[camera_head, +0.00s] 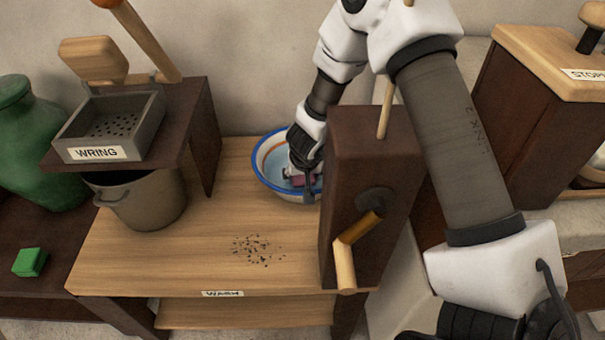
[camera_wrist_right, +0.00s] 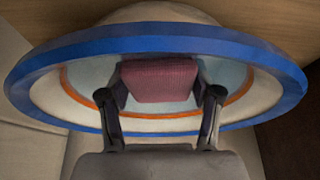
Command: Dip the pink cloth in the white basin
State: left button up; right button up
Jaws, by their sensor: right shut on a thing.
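The white basin (camera_head: 262,178) has a blue rim and an orange inner line, and stands at the back of the wooden counter in the head view. Pale blue water shows inside it. In the right wrist view the basin (camera_wrist_right: 60,75) fills most of the picture. My right gripper (camera_head: 298,180) reaches down into the basin and is shut on the pink cloth (camera_wrist_right: 158,80), a folded pad between the two fingers. The cloth (camera_head: 297,182) is partly hidden by the gripper in the head view; I cannot tell how deep it sits in the water. My left gripper is not in view.
A dark wooden box with a crank (camera_head: 365,170) stands right of the basin, close to my right arm. The WRING tray (camera_head: 150,130) is on a shelf above a metal pot (camera_head: 145,200). Dark crumbs (camera_head: 258,250) lie on the counter. A green block (camera_head: 30,262) is far left.

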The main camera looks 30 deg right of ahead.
jog(key=shift+f, duration=0.1)
dwell(0.4)
jog(key=shift+f, duration=0.5)
dwell(1.2)
notch_tip(320, 180, up, 12)
jog(key=p, duration=1.4)
jog(key=shift+r, duration=0.25)
dwell(0.7)
